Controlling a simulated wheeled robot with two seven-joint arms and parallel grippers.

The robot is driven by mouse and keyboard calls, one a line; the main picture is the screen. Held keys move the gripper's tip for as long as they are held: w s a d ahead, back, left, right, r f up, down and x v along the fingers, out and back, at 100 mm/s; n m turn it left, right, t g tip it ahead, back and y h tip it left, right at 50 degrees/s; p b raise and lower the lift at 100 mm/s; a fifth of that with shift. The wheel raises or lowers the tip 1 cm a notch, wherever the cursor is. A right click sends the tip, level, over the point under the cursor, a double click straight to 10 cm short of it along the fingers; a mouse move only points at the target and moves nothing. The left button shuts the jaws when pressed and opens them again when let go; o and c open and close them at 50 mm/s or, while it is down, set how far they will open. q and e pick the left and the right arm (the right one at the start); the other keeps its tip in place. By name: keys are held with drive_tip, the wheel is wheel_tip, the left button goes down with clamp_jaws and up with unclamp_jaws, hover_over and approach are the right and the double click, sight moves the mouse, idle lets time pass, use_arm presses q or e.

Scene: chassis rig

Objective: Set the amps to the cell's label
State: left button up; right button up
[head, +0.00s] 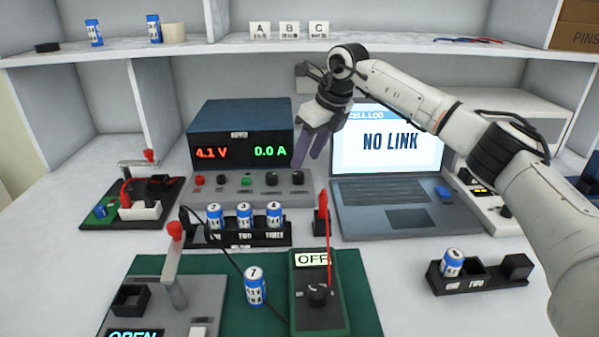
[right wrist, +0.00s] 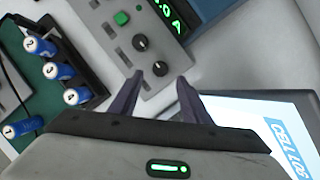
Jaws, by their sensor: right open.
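The dark blue supply (head: 240,128) stands at the back of the bench. Its display reads 4.1 V in red and 0.0 A in green. Its front panel has two black knobs at the right, a left one (head: 271,178) and a right one (head: 297,177); they also show in the right wrist view (right wrist: 140,42). A blue and white cell (head: 254,288) marked 7 stands upright on the green mat; its smaller print is hard to read. My right gripper (head: 307,158) is open and empty, in front of the supply's right end, its fingers pointing toward the knobs. My left gripper is out of view.
A black rack (head: 237,238) holds three cells before the supply. A green meter (head: 319,290) marked OFF stands on the mat (head: 360,300), beside a lever fixture (head: 172,292) reading OPEN. The laptop (head: 410,205) showing NO LINK sits right. Another rack (head: 480,285) holds one cell.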

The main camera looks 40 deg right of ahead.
sight(299, 174)
drive_tip(key=x, duration=0.6)
drive_tip(key=shift+w+b, duration=0.1)
drive_tip(key=shift+b, duration=0.2)
